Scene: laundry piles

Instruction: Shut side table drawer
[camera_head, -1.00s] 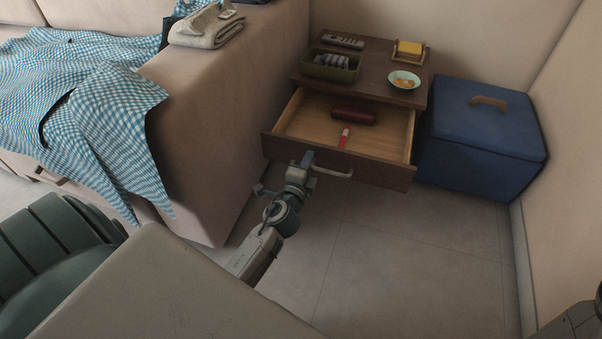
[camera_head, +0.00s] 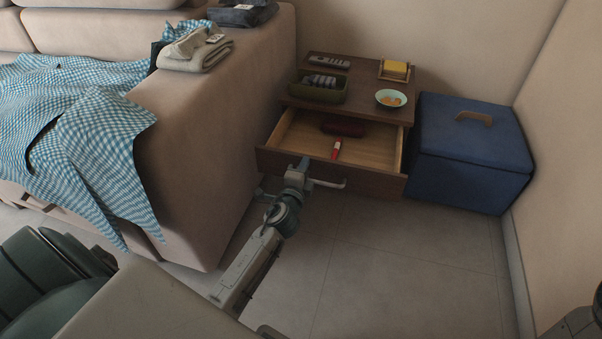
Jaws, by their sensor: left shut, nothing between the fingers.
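The side table (camera_head: 362,101) is dark brown wood and stands against the back wall. Its drawer (camera_head: 376,186) is pulled part way out, with a pale wooden inside and a grey bar handle (camera_head: 336,185) on its front. A dark red case (camera_head: 343,128) and a small red and white item (camera_head: 336,150) lie in the drawer. The case is partly hidden under the tabletop. My left gripper (camera_head: 304,163) is shut and empty, its tip at the drawer front left of the handle's middle. I cannot tell whether it touches.
On the tabletop are a green box (camera_head: 318,94), a remote (camera_head: 329,61), a bowl (camera_head: 391,99) and a yellow block in a holder (camera_head: 395,69). A blue lidded box (camera_head: 472,150) stands close on the right, the sofa (camera_head: 200,165) on the left. Floor in front is clear.

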